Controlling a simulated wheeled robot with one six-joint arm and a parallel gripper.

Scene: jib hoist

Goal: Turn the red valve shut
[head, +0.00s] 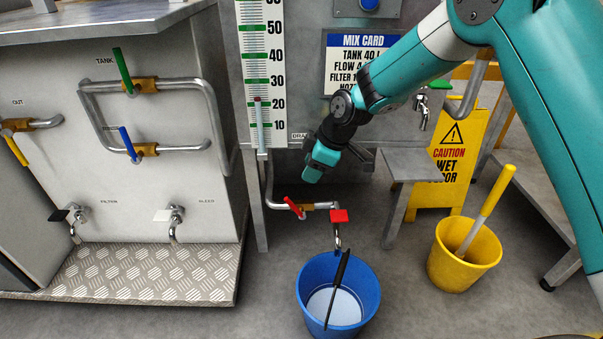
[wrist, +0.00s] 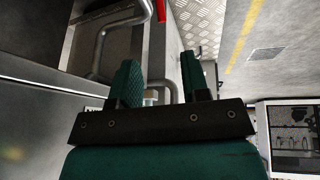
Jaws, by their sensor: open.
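A red lever handle (head: 293,206) sits on a brass valve (head: 307,208) in the low drain pipe, slanting across the pipe. A tap with a red block handle (head: 339,216) hangs at the pipe's right end. My gripper (head: 314,172) is above and a little right of the lever, apart from it. In the wrist view my gripper (wrist: 160,82) has its two fingers apart and nothing held between them. A red piece (wrist: 160,10) shows at the wrist view's top edge; I cannot tell whether it is the lever or the tap handle.
A blue bucket (head: 302,299) with a dark stick stands under the tap. A small metal step (head: 413,164), a yellow bucket (head: 446,270) and a caution sign (head: 458,150) stand right. A panel with green (head: 122,70) and blue (head: 127,142) levers is left.

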